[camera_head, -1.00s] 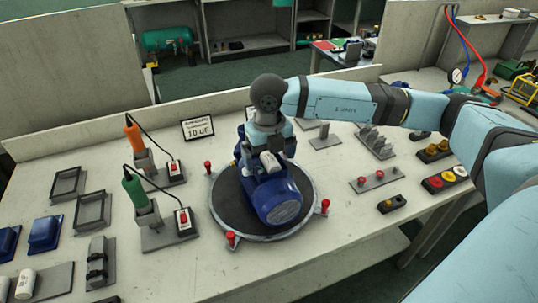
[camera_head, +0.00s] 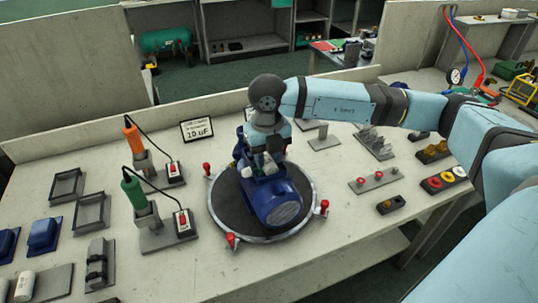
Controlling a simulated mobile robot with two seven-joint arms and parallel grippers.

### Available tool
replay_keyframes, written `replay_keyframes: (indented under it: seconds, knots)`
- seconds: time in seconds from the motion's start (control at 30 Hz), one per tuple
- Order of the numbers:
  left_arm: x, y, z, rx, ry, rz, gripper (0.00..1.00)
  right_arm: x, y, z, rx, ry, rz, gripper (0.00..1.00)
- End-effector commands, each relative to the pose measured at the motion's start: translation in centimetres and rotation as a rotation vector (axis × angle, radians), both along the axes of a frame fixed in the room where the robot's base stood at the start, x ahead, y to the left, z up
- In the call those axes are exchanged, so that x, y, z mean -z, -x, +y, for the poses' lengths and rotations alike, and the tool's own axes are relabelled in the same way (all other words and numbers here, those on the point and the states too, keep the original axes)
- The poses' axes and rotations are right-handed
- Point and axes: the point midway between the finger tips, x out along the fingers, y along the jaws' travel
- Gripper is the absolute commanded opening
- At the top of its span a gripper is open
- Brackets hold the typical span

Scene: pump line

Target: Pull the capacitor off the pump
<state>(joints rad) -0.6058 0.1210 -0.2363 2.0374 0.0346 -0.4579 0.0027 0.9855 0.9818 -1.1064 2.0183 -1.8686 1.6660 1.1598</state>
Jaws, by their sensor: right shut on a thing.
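The blue pump (camera_head: 274,205) lies on the round dark turntable (camera_head: 232,212) in the middle of the bench, its round end cap facing the front right. My right gripper (camera_head: 262,168) reaches down from above onto the top of the pump. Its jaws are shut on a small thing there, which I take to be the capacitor. The fingers and wrist hide most of it, so I cannot tell whether it is still seated on the pump. My left gripper is not in view.
Red clamps (camera_head: 231,240) stand around the turntable rim. Left are a green-handled tool (camera_head: 133,188) and an orange-handled tool (camera_head: 133,137) in stands, with empty trays (camera_head: 92,211) beyond. A "10 uF" sign (camera_head: 197,129) stands behind. Button blocks (camera_head: 445,180) are at right.

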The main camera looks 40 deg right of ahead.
Motion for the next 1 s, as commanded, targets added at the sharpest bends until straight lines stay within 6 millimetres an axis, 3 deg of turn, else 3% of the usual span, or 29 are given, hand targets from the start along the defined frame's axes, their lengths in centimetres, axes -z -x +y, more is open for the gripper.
replay_keyframes:
  seconds: [0.1,0.13,0.2,0.23,1.0]
  knots:
    - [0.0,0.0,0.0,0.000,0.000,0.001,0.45,0.0,0.0,-0.1,0.001,0.002,0.000,0.00]
    - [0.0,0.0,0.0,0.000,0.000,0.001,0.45,0.0,0.0,-0.1,0.001,0.002,0.000,0.27]
    - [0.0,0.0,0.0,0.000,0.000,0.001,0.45,0.0,0.0,-0.1,0.002,0.002,0.000,0.11]
    - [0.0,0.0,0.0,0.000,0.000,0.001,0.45,0.0,0.0,-0.1,0.002,0.003,0.001,0.10]
    - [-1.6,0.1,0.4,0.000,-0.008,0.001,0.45,-3.1,0.0,-0.1,0.003,0.004,0.001,0.10]
